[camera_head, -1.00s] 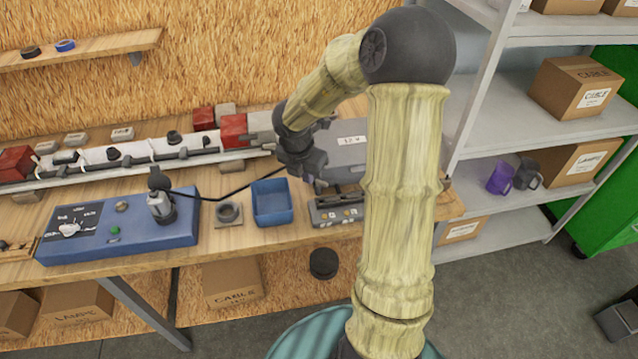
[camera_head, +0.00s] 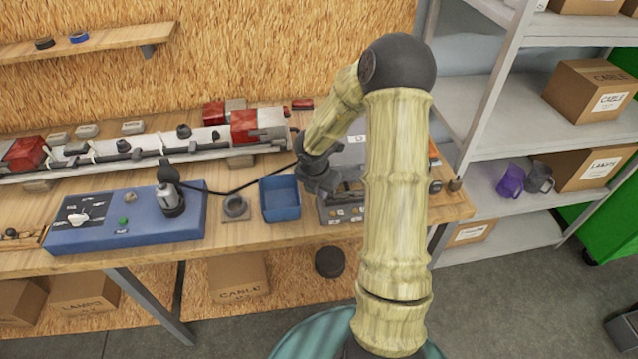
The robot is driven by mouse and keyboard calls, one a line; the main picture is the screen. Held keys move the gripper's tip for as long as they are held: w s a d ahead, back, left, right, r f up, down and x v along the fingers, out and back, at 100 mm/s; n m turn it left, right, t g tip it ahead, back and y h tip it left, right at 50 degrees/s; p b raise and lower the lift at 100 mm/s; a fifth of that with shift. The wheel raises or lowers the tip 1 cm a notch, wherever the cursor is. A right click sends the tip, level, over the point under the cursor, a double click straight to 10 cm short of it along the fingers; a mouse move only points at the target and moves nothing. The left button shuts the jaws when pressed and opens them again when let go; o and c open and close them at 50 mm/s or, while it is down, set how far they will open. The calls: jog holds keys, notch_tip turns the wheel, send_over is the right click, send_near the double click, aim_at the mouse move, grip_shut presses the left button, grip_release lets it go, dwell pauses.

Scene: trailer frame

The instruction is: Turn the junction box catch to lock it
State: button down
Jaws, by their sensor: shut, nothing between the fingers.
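My gripper (camera_head: 320,184) is dark and small in the head view. It is at the right part of the workbench, just right of the blue bin and in front of a grey box (camera_head: 349,156). Its fingertips are hard to make out against the dark parts behind them. The trailer frame (camera_head: 215,140) lies along the back of the bench with red lamps and dark fittings; its right end is left of my arm. I cannot pick out the junction box or its catch for sure; my arm covers part of this area.
A blue open bin (camera_head: 281,212) stands left of my gripper. A grey ring on a plate (camera_head: 235,208) and a blue test panel (camera_head: 125,230) with a black cable are further left. Grey shelves (camera_head: 505,215) with cartons and mugs stand at the right.

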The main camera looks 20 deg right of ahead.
jog(key=shift+w+d+r+p, duration=0.1)
jog(key=shift+w+d+p, duration=0.2)
jog(key=shift+w+d, duration=0.4)
jog(key=shift+w+d+r+p, duration=0.1)
jog(key=shift+w+d+p, duration=0.25)
jog(key=shift+d, duration=0.5)
jog(key=shift+d, duration=0.15)
